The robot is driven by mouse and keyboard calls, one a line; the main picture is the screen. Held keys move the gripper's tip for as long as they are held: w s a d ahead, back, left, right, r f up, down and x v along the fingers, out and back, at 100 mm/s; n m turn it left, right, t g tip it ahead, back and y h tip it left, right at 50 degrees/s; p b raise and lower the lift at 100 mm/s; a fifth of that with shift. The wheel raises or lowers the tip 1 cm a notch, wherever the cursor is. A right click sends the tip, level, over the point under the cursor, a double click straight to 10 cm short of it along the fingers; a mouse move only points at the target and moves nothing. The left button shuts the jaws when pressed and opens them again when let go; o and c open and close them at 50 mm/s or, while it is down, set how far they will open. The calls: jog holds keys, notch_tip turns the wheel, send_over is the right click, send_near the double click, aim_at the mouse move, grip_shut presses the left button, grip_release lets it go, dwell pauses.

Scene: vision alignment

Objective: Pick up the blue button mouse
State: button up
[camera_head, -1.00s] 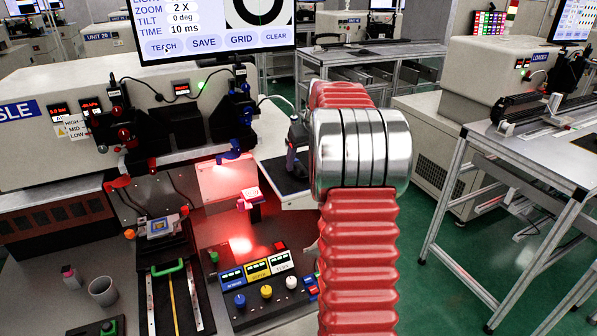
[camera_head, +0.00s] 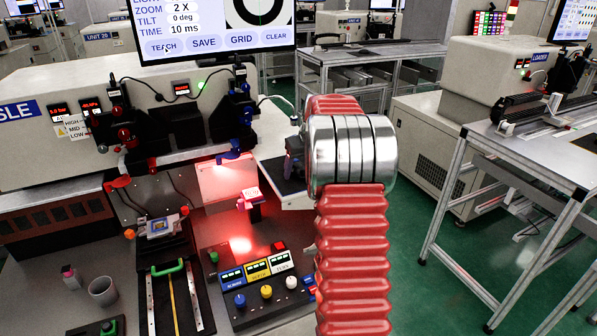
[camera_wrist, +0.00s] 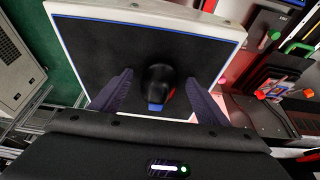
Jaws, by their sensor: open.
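The mouse (camera_wrist: 158,80) is dark and rounded with a blue button at its near end in the wrist view. It sits on a black mat (camera_wrist: 100,60) with a blue and white border. My gripper (camera_wrist: 159,77) is open, with one dark finger on each side of the mouse. Gaps show between the fingers and the mouse. In the head view the mouse cannot be made out, and my red arm and silver wrist cover part of the mat (camera_head: 287,184).
Left of my arm in the head view is a control box with coloured knobs (camera_head: 266,292). A grey cup (camera_head: 102,291) stands on the bench at the lower left. A metal-framed table (camera_head: 540,150) stands to the right, across green floor.

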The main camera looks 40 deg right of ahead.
jog(key=shift+c, duration=0.4)
jog(key=c, duration=1.1)
